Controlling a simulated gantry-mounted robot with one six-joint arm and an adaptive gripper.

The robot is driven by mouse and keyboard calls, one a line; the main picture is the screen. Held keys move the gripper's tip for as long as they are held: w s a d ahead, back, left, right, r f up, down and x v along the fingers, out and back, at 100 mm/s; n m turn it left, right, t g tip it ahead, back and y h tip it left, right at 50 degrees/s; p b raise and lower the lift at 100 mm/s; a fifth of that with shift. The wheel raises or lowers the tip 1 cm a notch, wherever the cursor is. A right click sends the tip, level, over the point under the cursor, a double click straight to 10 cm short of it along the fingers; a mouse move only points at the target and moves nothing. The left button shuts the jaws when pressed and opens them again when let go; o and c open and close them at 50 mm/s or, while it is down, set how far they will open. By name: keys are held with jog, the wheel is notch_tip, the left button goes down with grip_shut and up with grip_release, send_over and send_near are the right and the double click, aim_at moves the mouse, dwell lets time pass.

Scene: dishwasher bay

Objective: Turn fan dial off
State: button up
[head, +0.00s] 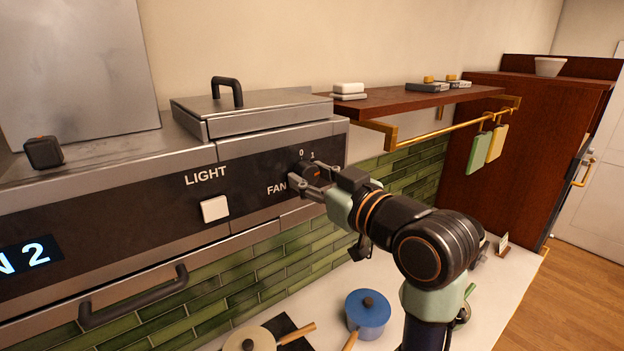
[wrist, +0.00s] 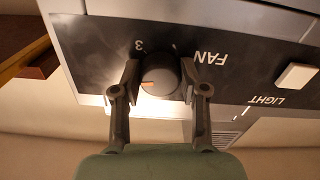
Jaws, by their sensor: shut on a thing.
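The fan dial (head: 311,171) is a small dark round knob on the black hood panel, just right of the word FAN. In the head view the marks 0 and 1 show above it. In the wrist view the fan dial (wrist: 158,77) shows an orange pointer line, and a 3 is readable beside it. My gripper (head: 306,181) reaches the panel from the right. In the wrist view my gripper (wrist: 160,80) has one finger on each side of the dial and is shut on it. The fingers hide part of the scale.
A white LIGHT switch (head: 215,208) sits left of the dial on the same panel. A wooden shelf (head: 400,101) with a brass rail is right of the hood. Below, a blue pot (head: 367,312) and a cream pot (head: 249,340) stand on the counter. A dark handle (head: 133,297) sticks out lower left.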

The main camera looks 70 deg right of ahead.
jog(key=n+b, duration=0.1)
jog(key=n, duration=0.3)
jog(key=n+b, duration=0.1)
jog(key=n, duration=0.3)
jog(key=shift+b, duration=0.4)
jog(key=n+b, duration=0.1)
jog(key=n, duration=0.3)
jog(key=shift+d+n+b, duration=0.1)
jog(key=shift+n+b, duration=0.2)
jog(key=shift+r+n+b, duration=0.1)
jog(key=shift+n+b, duration=0.55)
jog(key=shift+n, duration=1.15)
jog(key=o, duration=1.1)
jog(key=shift+o, duration=0.2)
jog(key=v, duration=1.2)
